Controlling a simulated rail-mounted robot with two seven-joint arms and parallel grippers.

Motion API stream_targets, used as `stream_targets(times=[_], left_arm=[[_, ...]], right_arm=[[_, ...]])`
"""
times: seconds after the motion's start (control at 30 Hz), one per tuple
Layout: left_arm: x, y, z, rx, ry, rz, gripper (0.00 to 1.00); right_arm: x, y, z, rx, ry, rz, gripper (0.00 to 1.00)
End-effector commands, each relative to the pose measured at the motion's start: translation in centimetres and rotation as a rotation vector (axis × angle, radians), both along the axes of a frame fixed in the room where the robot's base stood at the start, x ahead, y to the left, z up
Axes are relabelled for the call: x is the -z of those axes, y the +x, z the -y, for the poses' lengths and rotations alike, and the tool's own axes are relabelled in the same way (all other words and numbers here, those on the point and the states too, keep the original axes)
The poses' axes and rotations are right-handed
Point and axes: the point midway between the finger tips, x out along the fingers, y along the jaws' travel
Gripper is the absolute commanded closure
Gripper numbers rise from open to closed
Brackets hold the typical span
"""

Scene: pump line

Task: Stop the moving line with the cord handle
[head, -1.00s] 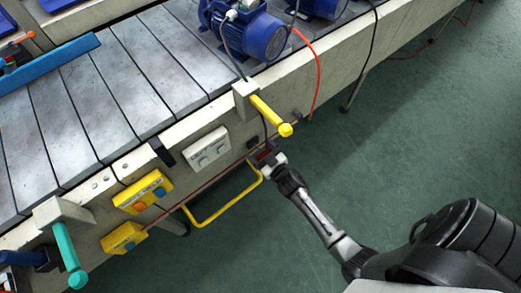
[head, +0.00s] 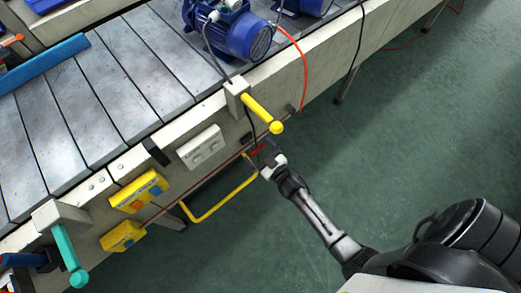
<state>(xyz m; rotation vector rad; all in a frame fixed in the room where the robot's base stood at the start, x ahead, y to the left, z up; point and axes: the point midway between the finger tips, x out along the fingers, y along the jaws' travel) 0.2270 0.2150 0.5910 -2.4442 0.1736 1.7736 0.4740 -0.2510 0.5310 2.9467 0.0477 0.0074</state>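A small red piece (head: 257,150), which looks like the cord handle, sits on the thin red cord (head: 207,184) along the front side of the line. My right gripper (head: 265,154) is right at it, with dark fingers close around or beside the red piece. The fingers are small and partly merge with the dark background, so I cannot tell whether they have closed on it. The line's slatted grey belt (head: 120,80) carries blue pumps (head: 240,32). My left gripper is not in view.
A yellow lever (head: 262,113) sticks out just above my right gripper, and a yellow bar loop (head: 215,207) hangs below left. Yellow button boxes (head: 138,190), a white switch plate (head: 201,147) and a teal lever (head: 66,247) line the front. Green floor (head: 430,130) is clear at right.

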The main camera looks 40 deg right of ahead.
Motion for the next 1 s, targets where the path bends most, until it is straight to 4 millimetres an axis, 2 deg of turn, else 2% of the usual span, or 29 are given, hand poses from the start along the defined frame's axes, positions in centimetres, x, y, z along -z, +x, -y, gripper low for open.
stream_targets(times=[0.27,0.37,0.47,0.8,1.0], left_arm=[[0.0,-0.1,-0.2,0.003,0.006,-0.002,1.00],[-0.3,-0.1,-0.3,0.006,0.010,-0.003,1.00],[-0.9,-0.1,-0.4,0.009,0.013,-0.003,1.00],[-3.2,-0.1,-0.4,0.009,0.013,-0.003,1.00],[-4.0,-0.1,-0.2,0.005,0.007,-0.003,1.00]], right_arm=[[0.0,-0.1,0.0,0.000,-0.001,-0.002,0.00],[0.0,-0.8,0.0,0.001,0.000,-0.003,0.00],[-0.1,-2.2,0.1,0.001,0.000,-0.006,0.00],[-0.2,-8.9,0.3,0.002,0.000,-0.005,0.00],[-0.1,-11.9,0.4,0.001,0.000,-0.003,0.00]])
